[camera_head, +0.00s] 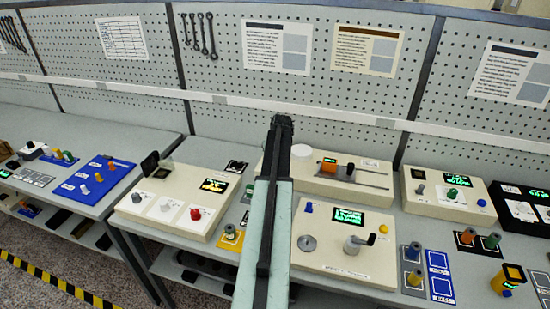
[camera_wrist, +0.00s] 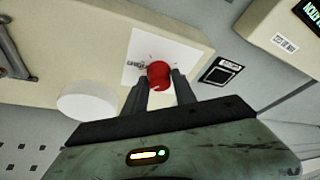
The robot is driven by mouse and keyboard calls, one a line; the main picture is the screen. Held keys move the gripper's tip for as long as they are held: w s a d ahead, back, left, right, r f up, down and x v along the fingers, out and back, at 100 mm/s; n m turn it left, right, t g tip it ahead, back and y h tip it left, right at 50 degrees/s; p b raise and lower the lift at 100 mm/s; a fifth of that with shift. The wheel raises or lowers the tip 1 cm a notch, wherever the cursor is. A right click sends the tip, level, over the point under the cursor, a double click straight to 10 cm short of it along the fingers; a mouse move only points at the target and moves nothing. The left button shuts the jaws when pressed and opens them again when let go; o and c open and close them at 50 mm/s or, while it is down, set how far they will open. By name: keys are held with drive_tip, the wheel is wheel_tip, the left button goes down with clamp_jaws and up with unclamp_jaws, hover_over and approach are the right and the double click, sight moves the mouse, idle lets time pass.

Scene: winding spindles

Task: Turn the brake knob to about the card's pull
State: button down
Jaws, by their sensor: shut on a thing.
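In the wrist view, a red knob (camera_wrist: 159,74) stands on a white square plate (camera_wrist: 138,48) with tick marks and a dark label too small to read. My gripper (camera_wrist: 160,84) is shut on it, one dark finger on each side. The plate lies on a cream housing (camera_wrist: 85,30). In the head view, my arm covers the gripper and this knob. I cannot tell which posted sheet is the card.
A cream panel with another red knob (camera_head: 195,212) stands left. A crank panel (camera_head: 342,260) stands in front, right of my arm. Sheets (camera_head: 277,47) hang on the pegboard behind.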

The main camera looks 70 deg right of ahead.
idle(0.3)
drive_tip(key=c, duration=1)
unclamp_jaws()
drive_tip(key=shift+c, duration=0.2)
drive_tip(key=p+v, duration=0.7)
drive_tip(key=shift+r, duration=0.35)
drive_tip(key=shift+s+a, duration=0.15)
